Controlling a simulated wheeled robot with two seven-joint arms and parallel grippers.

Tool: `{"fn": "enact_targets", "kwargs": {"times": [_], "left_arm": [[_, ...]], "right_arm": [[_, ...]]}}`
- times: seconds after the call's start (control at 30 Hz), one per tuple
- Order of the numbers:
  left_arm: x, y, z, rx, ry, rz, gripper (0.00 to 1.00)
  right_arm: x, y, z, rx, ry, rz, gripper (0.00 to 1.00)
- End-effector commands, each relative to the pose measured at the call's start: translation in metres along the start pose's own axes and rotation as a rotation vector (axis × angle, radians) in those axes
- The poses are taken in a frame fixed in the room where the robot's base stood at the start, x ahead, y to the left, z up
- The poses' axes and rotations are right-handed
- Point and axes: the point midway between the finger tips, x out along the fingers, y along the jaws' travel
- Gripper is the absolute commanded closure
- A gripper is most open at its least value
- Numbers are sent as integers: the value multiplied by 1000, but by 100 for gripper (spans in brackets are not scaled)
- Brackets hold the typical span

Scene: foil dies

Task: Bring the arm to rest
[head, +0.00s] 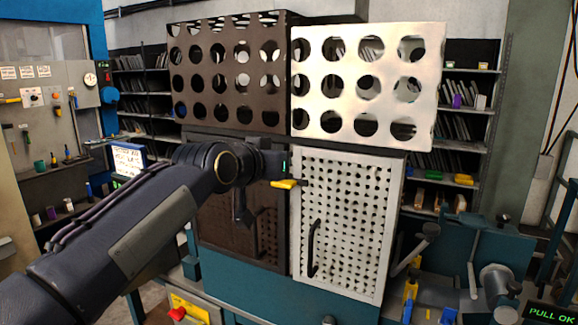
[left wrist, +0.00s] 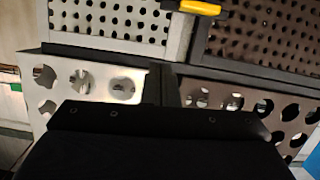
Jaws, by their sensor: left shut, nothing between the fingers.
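My left arm reaches in from the left in the head view, with its left gripper (head: 288,184) in front of the seam between two perforated doors. The gripper is shut and empty; its yellow tips also show at the top of the left wrist view (left wrist: 200,7). The white perforated door (head: 345,215) on the right has a dark vertical handle and looks closed. The brown perforated door (head: 225,222) on the left is partly hidden by my arm. My right gripper is not in view.
Above the doors are a brown panel (head: 225,65) and a silver panel (head: 368,85) with large round holes. A teal bench (head: 275,300) stands below, with a metal clamp (head: 497,282) at the right. A tool board (head: 45,115) and shelves (head: 140,95) stand farther back left.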

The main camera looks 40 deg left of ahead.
Motion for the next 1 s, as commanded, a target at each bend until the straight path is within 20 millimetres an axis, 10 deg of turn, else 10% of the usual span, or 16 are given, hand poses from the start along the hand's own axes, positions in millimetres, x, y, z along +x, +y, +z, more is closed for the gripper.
{"fn": "enact_targets", "kwargs": {"times": [0.73,0.87,1.0], "left_arm": [[-7,2,4,-2,-10,4,100],[-12,17,42,-19,-93,42,100],[-32,49,128,-57,-284,125,100]], "right_arm": [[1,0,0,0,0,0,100],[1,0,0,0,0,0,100],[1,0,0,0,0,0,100]]}}
